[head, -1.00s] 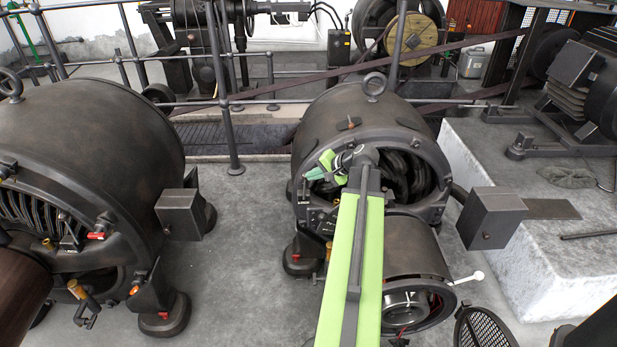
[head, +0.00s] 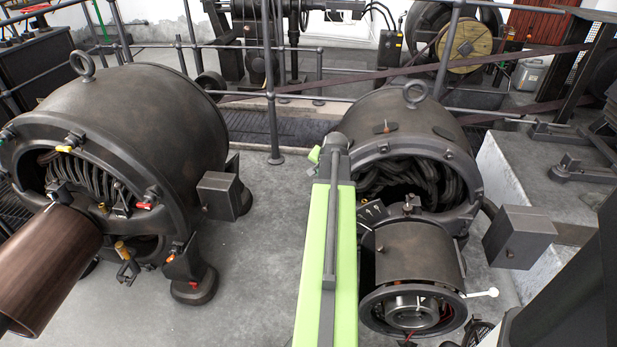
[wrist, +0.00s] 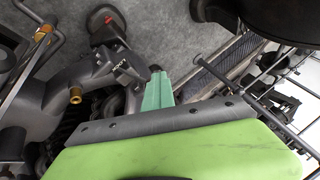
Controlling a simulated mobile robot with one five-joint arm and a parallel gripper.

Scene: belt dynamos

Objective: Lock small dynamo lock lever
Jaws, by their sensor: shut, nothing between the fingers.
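The small dynamo (head: 412,252) stands right of centre in the head view, with coils showing in its upper opening. A white-tipped lever (head: 482,293) sticks out at the right of its lower front ring. I cannot tell which part is the lock lever. My green arm reaches up along the dynamo's left side and hides that side in the head view. In the wrist view my gripper (wrist: 157,92) has its teal fingers shut and empty. Their tips are close to a dark lever-like part with white lettering (wrist: 122,65); I cannot tell whether they touch.
A larger dynamo (head: 140,130) with a brown drum (head: 55,260) stands at the left, with bare floor between the two machines. A grey box (head: 519,237) juts out right of the small dynamo. Railings (head: 270,80) cross behind. A red-tipped part (wrist: 105,18) shows in the wrist view.

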